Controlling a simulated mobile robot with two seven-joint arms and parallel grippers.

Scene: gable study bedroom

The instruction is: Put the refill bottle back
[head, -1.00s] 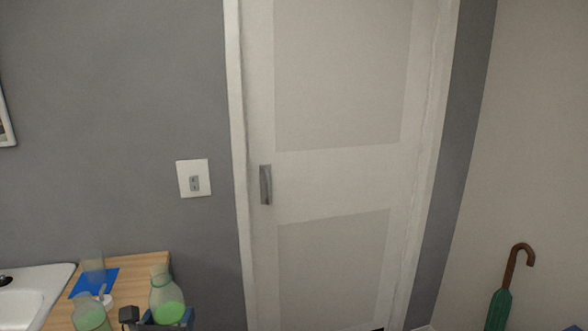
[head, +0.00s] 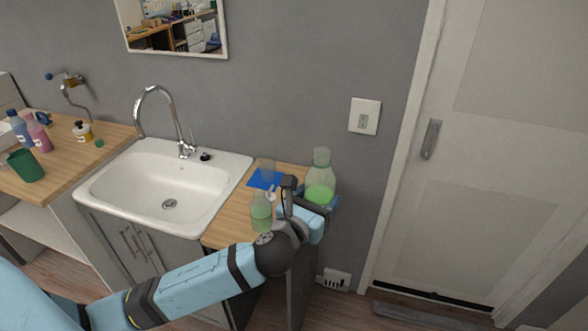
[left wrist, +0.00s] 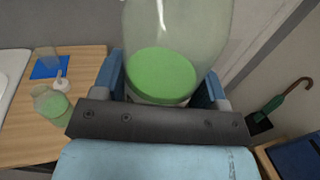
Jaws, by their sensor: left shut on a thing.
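The refill bottle (head: 320,194) is a large clear bottle with green liquid in its lower part. My left gripper (head: 316,206) is shut around its lower body, at the right end of the wooden counter (head: 228,233). In the left wrist view the bottle (left wrist: 162,75) stands between the two blue fingers. Its base is hidden by the gripper, so I cannot tell whether it touches the counter. A smaller clear bottle (head: 261,213) with green liquid stands on the counter left of the gripper. My right gripper is out of view.
A blue mat (head: 260,184) with a clear cup (head: 267,167) and a small white pump-like part (left wrist: 62,85) lie close by. A white sink (head: 120,190) is left, then another counter with bottles and a green cup (head: 25,166). The door (head: 450,170) is right.

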